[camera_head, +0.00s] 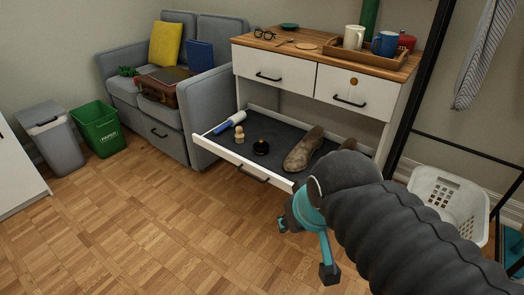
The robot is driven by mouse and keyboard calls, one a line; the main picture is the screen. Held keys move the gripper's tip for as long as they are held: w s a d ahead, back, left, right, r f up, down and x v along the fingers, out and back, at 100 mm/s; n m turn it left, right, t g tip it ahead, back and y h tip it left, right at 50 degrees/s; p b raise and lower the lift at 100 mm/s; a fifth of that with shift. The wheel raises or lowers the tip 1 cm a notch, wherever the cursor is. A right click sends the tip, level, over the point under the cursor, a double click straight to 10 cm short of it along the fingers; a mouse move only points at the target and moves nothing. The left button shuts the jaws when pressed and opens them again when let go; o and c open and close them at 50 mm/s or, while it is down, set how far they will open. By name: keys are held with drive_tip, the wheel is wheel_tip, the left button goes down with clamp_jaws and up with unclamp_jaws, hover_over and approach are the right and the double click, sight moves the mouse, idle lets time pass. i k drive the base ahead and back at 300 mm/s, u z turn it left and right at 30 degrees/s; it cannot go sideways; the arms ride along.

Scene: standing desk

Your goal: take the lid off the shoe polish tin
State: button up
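A small dark tin (261,147), which looks like the shoe polish tin, lies in the open lower drawer (228,153). Its top is dark and seems to be on; details are too small to tell. My gripper (306,248) is in front of the drawer, to the right of the tin and nearer the camera. Its teal fingers are spread apart and nothing shows between them. My arm hides the right part of the drawer.
Beside the tin are a small wooden-topped item (239,134), a blue-handled roller (230,122) and a brown shoe (303,150). The cabinet top (320,57) overhangs the drawer. A white basket (448,205) stands right. The wooden floor (140,220) is clear at front left.

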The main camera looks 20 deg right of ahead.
sight(260, 146)
drive_tip(key=z, duration=0.05)
drive_tip(key=k, duration=0.5)
drive_tip(key=u, duration=0.55)
drive_tip(key=i, duration=0.85)
drive_tip(key=z, duration=0.45)
drive_tip(key=i, duration=0.8)
drive_tip(key=z, duration=0.55)
